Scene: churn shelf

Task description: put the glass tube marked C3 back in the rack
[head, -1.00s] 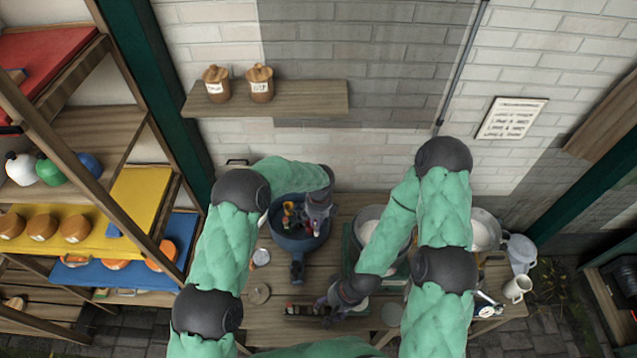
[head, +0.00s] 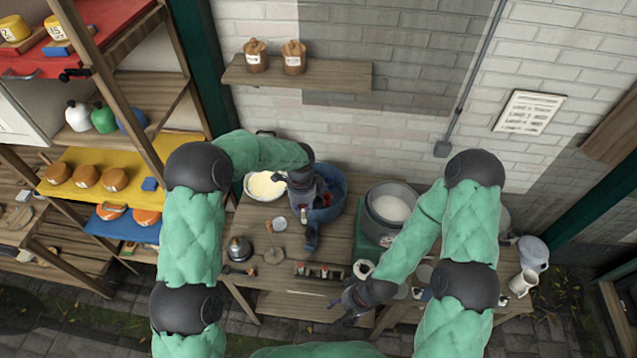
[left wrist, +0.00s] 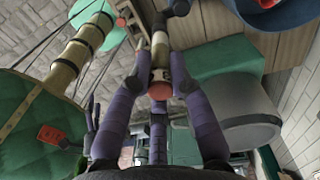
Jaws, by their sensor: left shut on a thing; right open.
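My left gripper (head: 302,204) is above the left side of the blue pan (head: 341,190). In the left wrist view, its purple fingers (left wrist: 160,88) are shut on a glass tube (left wrist: 160,48) with pale and dark bands and a reddish end. I cannot read its mark as C3. The rack (head: 318,271), a low wooden strip holding small red and white-topped tubes, lies near the table's front edge. My right gripper (head: 352,302) is open and empty, right of the rack at the front edge. A red item (head: 327,199) shows in the pan, partly hidden by my left gripper.
The pan's handle (head: 311,237) points towards the rack. A bowl of pale cream (head: 264,186) stands left of the pan, and a grey pot of white stuff (head: 391,207) stands right.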

